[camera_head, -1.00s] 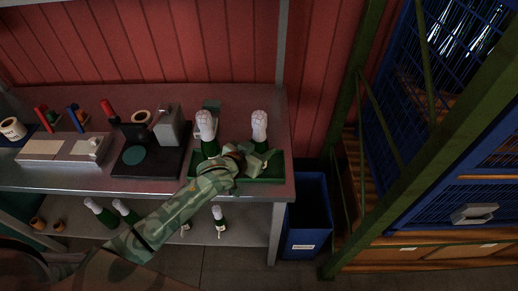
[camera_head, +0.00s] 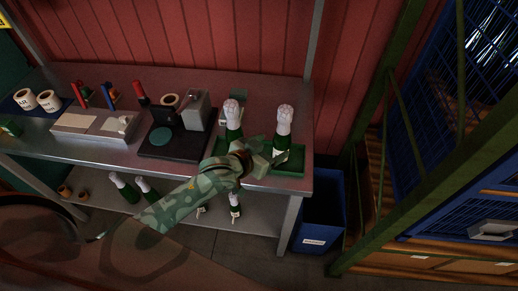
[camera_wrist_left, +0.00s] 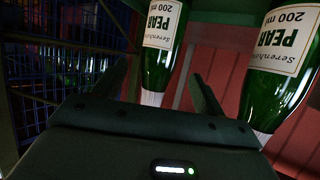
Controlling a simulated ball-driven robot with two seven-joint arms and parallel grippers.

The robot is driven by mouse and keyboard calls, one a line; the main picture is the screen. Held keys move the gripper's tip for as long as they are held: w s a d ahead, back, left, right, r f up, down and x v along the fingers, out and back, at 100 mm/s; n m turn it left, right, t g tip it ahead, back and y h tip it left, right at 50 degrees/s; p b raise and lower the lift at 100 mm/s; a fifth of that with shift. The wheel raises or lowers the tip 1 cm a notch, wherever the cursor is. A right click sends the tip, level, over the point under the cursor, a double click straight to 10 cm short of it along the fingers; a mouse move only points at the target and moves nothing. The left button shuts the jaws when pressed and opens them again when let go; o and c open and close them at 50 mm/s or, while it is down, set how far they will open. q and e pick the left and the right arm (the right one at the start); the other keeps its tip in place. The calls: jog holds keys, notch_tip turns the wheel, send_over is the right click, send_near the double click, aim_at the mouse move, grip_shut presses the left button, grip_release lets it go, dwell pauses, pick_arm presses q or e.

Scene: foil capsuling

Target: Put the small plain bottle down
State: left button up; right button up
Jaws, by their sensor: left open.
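Two green bottles with white-covered necks stand upright in a green tray (camera_head: 293,171): a left bottle (camera_head: 232,112) and a right bottle (camera_head: 284,118). My left gripper (camera_head: 270,160) is at the tray's front, low beside the right bottle. It is open. The left wrist view is upside down. There the right bottle (camera_wrist_left: 163,45) stands in the gap between the spread fingers, which look clear of it. The left bottle (camera_wrist_left: 282,70) is outside them. Both labels read PEAR, 200 ml. I cannot tell which bottle is the plain one. My right gripper is out of view.
A black stand (camera_head: 178,138) and a pale block (camera_head: 95,126) are left of the tray on the metal bench. More bottles (camera_head: 124,187) stand on the lower shelf. A blue bin (camera_head: 320,215) and blue cage racking (camera_head: 470,130) are to the right.

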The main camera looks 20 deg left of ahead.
pick_arm(q)
jog(key=v, duration=0.5)
jog(key=shift+s+a+r+p, duration=0.15)
jog(key=shift+s+p, duration=0.2)
jog(key=s+a+r+m+g+y, duration=0.1)
jog(key=s+a+m+g+y, duration=0.15)
jog(key=s+a+y, duration=0.4)
jog(key=s+a+r+m+g+y, duration=0.1)
jog(key=s+a+g+y, duration=0.2)
jog(key=s, duration=0.6)
jog(key=s+d+f+g+h+b, duration=0.2)
jog(key=f, duration=1.4)
jog(key=s+d+f+g+h+b, duration=0.1)
jog(key=s+f+h+b, duration=0.15)
jog(key=f, duration=1.35)
jog(key=s+f+n+g+b, duration=0.3)
jog(key=s+f, duration=1.5)
jog(key=shift+s+d+h, duration=0.15)
jog(key=shift+d+h, duration=0.05)
jog(key=shift+h, duration=0.2)
